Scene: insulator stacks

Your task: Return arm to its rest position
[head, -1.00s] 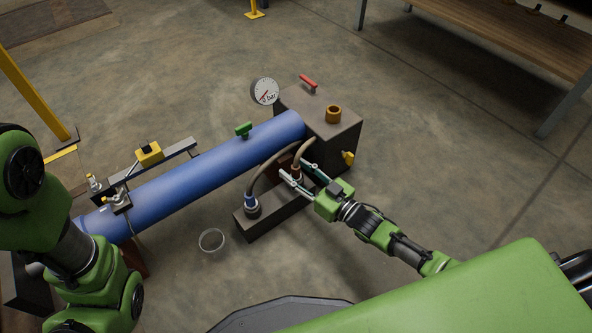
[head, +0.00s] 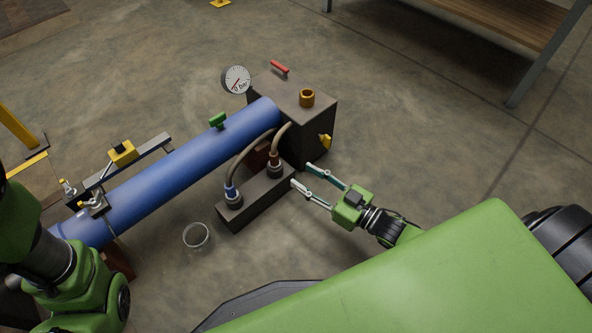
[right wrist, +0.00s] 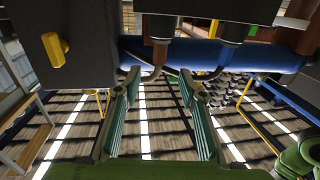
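My right gripper (head: 309,178) is open and empty in the head view, its two fingers apart, just right of the low dark block (head: 256,200) with the hose fittings. Its open fingers (right wrist: 160,90) also show in the right wrist view, with nothing between them. A blue-collared hose end (head: 231,193) and a red-brown hose end (head: 274,160) stand on the block. My left arm is at the left edge of the head view; its gripper is out of the picture.
A blue pipe (head: 180,170) runs to a dark box (head: 312,125) with a gauge (head: 237,80), a red handle (head: 280,68) and a yellow knob (head: 325,141). A clear ring-shaped item (head: 197,236) is on the floor. A wooden bench (head: 500,25) stands at upper right; floor between is free.

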